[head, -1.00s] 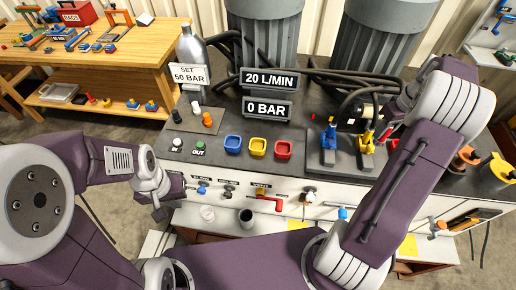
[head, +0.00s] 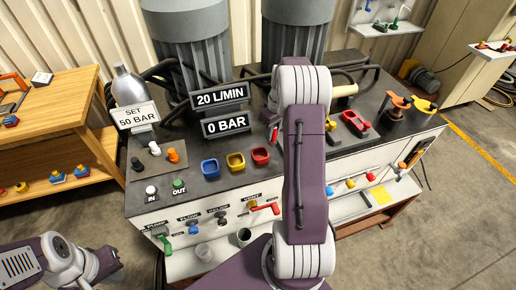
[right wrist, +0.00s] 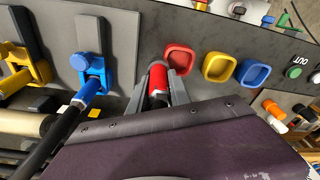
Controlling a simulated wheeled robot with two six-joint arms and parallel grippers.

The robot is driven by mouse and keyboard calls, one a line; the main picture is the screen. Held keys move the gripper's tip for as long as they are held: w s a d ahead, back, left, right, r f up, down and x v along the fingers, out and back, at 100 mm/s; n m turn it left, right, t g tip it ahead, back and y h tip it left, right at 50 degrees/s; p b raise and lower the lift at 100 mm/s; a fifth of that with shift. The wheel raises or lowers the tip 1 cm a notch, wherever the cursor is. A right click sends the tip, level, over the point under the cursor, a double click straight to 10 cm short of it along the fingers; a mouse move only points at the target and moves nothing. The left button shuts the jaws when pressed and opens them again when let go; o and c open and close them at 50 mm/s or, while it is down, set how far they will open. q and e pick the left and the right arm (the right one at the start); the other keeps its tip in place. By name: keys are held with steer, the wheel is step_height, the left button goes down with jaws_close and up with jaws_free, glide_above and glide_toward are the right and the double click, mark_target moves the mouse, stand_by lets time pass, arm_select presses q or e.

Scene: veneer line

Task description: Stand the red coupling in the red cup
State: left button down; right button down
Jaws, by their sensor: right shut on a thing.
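The red coupling (right wrist: 158,77) is between the fingers of my right gripper (right wrist: 161,88), which is shut on it. In the head view, a bit of the red coupling (head: 274,133) shows beside my right arm, which hides most of the gripper. The red cup (head: 261,155) stands on the dark bench top, at the right end of the row of cups. In the right wrist view, the red cup (right wrist: 180,60) is just right of the coupling, which appears outside it. My left gripper (head: 112,276) is low at the left, away from the bench; its fingers are unclear.
The yellow cup (head: 236,162) and blue cup (head: 210,168) stand left of the red one. A blue clamp (right wrist: 88,66) and a yellow clamp (right wrist: 28,68) are near the gripper. The display signs (head: 222,110) rise behind the cups.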

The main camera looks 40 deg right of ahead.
steer(key=a+f, duration=0.1)
steer(key=w+a+f, duration=0.2)
steer(key=a, duration=0.1)
steer(key=shift+f+p, duration=0.25)
steer(key=shift+p, duration=0.15)
steer(key=f+p, duration=0.1)
steer(key=f, duration=0.2)
steer(key=shift+a+f, duration=0.2)
steer(key=shift+w+d+f, duration=0.15)
steer(key=shift+f, duration=0.15)
steer(key=c, duration=1.2)
jaws_free()
